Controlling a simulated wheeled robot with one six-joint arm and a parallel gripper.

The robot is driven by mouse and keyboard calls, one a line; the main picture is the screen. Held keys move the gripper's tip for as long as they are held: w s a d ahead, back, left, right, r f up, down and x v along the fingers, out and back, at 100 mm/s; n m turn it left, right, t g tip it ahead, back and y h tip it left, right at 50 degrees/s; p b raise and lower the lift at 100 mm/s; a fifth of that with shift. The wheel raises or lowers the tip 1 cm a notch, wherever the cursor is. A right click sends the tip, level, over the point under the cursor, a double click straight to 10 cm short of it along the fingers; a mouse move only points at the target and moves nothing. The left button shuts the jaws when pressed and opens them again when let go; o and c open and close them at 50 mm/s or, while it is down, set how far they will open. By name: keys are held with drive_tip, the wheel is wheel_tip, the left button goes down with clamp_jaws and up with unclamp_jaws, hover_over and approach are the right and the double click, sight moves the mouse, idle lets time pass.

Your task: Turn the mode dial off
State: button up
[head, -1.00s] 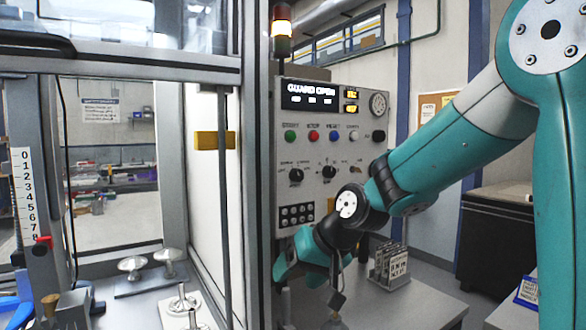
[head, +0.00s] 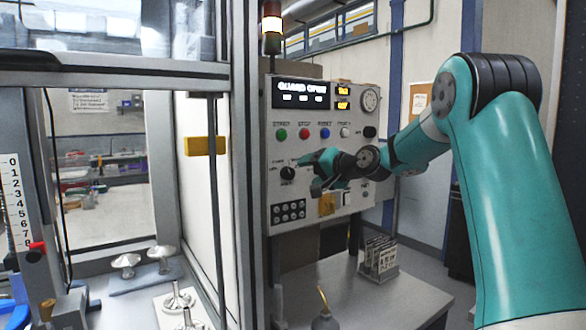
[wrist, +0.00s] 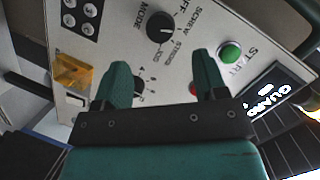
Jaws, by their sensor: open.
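The mode dial (head: 288,173) is a round black knob at the left of the grey control panel. In the wrist view it is the upper knob (wrist: 160,29), with MODE, SCREW and JOG lettering around it. A pale mark shows on the knob. My gripper (head: 311,173) is in front of the panel, just right of the dial in the head view. In the wrist view my gripper (wrist: 162,66) is open and empty, its fingers apart, with the mode dial beyond the fingertips. A second black knob (wrist: 140,88) shows between the fingers, partly hidden.
The green START button (head: 281,135), red STOP button (head: 304,133) and blue button (head: 325,133) sit above the dial. Several black buttons (head: 288,212) and a yellow cover (head: 326,204) are below. The machine's frame (head: 245,120) stands left of the panel.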

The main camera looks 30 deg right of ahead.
sight(290, 174)
drive_tip(key=p+x, duration=0.2)
drive_tip(key=x, duration=0.5)
drive_tip(key=shift+w+a+f, duration=0.1)
drive_tip(key=shift+w, duration=0.3)
drive_tip(key=c, duration=0.9)
